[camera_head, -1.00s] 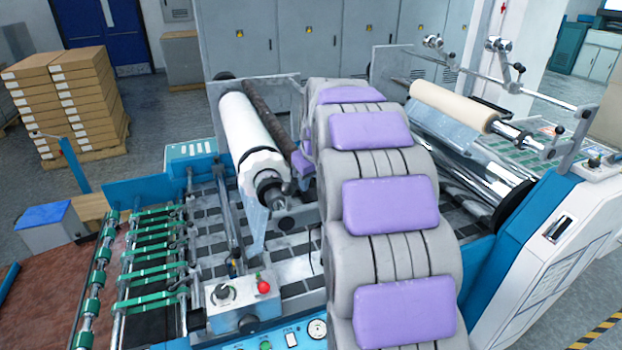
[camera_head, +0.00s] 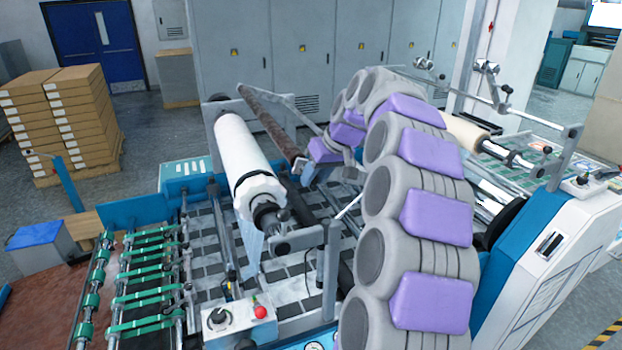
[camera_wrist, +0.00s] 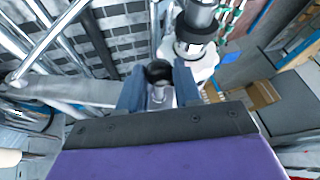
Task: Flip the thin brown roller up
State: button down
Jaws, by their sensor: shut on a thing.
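The thin brown roller (camera_head: 268,122) slants from the back left toward my gripper (camera_head: 304,163) in the head view, to the right of the thick white roll (camera_head: 240,150). A visible gap separates the two. My gripper is at the roller's near end. In the wrist view, my gripper's two dark blue fingers (camera_wrist: 158,88) are closed around a dark round end piece (camera_wrist: 158,70) of the roller. Most of the roller's length is hidden there. The white roll's end (camera_wrist: 196,48) shows just beyond the fingers.
The machine bed (camera_head: 215,235) with dark slats lies below. A control box (camera_head: 238,322) with a red button is at the front. A cream roll (camera_head: 466,130) is at the right, partly behind my arm. Stacked boxes (camera_head: 65,110) stand on the floor at the left.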

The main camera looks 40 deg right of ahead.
jog(key=shift+d+r, duration=0.1)
jog(key=shift+r, duration=0.1)
jog(key=c, duration=1.2)
grip_release()
jog(key=o, duration=0.3)
jog(key=shift+s+d+r, duration=0.1)
jog(key=shift+s, duration=0.2)
jog(key=shift+o, duration=0.6)
jog(key=shift+w+f, duration=0.2)
jog(key=shift+w, duration=0.1)
jog(key=shift+s+r, duration=0.2)
jog(key=shift+r, duration=0.1)
jog(key=p+v, duration=0.4)
jog(key=v, duration=1.2)
jog(key=shift+d+r, duration=0.2)
jog(key=shift+d, duration=0.05)
jog(key=shift+s, duration=0.15)
